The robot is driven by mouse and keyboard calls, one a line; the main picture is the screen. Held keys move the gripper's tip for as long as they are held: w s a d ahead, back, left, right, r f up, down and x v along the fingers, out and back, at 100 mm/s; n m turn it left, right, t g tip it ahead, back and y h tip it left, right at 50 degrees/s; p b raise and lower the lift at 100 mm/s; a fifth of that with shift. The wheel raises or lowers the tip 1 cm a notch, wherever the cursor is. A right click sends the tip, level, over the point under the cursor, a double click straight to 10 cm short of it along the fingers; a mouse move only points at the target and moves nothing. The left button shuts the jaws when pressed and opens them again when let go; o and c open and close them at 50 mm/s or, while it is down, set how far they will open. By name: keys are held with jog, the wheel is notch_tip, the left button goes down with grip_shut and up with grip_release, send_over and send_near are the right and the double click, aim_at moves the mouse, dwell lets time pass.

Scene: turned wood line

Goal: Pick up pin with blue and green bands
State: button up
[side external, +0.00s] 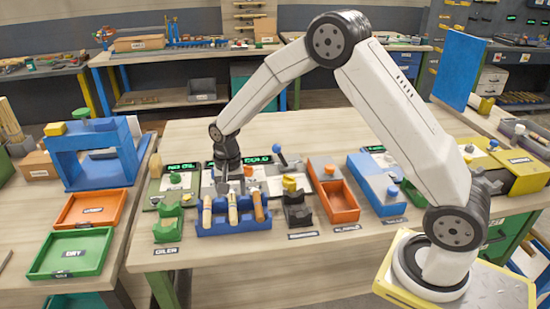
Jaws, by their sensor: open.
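A blue rack (252,226) on the middle table holds several upright wooden pins. A left pin (207,212), a middle pin (232,211) and a browner right pin (257,208) stand out of it. The bands on them are too small to make out, so I cannot tell which pin has blue and green bands. My gripper (229,188) points down just above and behind the rack, near the middle pin. It is open, with no pin visibly held. I cannot tell whether its fingers reach around the middle pin's top.
Green stands (167,229) are left of the rack, and a black stand (297,213) and an orange open box (340,206) are right of it. Behind are display panels and a blue-knobbed lever (278,149). Orange (91,225) and green (71,272) trays lie on the left table.

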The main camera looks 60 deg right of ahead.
aim_at(233, 206)
jog(key=shift+f, duration=0.2)
jog(key=shift+f, duration=2.5)
grip_shut()
